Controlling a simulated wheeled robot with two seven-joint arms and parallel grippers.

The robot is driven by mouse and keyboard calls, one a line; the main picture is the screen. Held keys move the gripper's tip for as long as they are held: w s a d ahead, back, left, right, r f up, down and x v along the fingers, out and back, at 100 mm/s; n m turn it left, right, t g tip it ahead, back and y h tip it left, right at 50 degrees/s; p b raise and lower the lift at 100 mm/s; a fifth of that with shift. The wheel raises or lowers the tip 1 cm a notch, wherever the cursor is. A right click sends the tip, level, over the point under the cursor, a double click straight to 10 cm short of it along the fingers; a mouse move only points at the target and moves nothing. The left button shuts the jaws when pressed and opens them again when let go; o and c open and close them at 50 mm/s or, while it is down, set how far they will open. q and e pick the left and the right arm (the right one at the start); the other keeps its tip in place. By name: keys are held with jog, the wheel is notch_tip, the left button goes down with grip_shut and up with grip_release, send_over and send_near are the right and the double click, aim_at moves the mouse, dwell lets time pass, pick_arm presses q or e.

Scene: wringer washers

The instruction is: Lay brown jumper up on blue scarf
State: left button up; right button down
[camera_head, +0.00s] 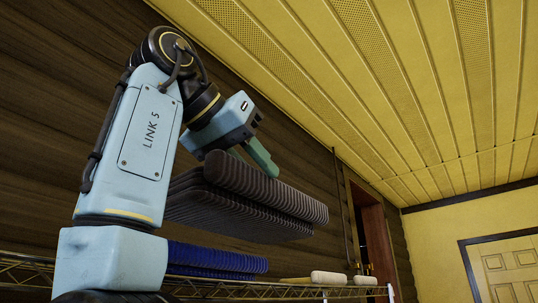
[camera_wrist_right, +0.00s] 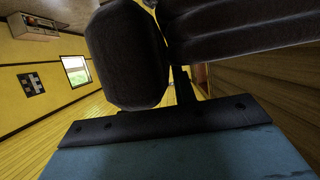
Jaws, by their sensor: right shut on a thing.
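The brown jumper (camera_head: 258,193) is a folded, ribbed, dark grey-brown bundle, tilted in the air in the head view. In the right wrist view the jumper (camera_wrist_right: 125,52) fills the upper middle, close to the camera. The blue scarf (camera_head: 215,257) lies folded on a wire shelf, lower in the picture than the jumper, with a visible gap between them. My arm hides the scarf's left part. My left gripper is not in view.
The wire shelf (camera_head: 30,268) runs along the bottom, against the dark plank wall (camera_head: 60,130). Pale rounded items (camera_head: 328,278) lie on the shelf right of the scarf. A slatted yellow ceiling is above. A doorway (camera_head: 370,230) is at the right.

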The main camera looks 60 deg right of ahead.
jog(key=w+p, duration=0.1)
jog(key=w, duration=0.1)
jog(key=w+p, duration=0.1)
jog(key=w, duration=0.2)
jog(key=w+p, duration=0.1)
jog(key=w, duration=0.1)
jog(key=shift+w+d+r, duration=0.15)
jog(key=shift+w+d, duration=0.1)
jog(key=shift+d, duration=0.15)
jog(key=p, duration=0.4)
send_over(190, 226)
jog(key=shift+s, duration=0.4)
jog(key=shift+w+d, duration=0.1)
jog(key=shift+w, duration=0.35)
jog(key=shift+w+f+b, duration=0.1)
jog(key=shift+f+b, duration=0.45)
jog(key=shift+f, duration=0.4)
jog(key=shift+f+b, duration=0.65)
jog(key=shift+f, duration=0.3)
jog(key=shift+f+b, duration=0.55)
jog(key=shift+f, duration=0.4)
jog(key=c, duration=1)
grip_release()
jog(key=shift+s, duration=0.25)
jog(key=shift+c, duration=0.2)
jog(key=shift+w, duration=0.1)
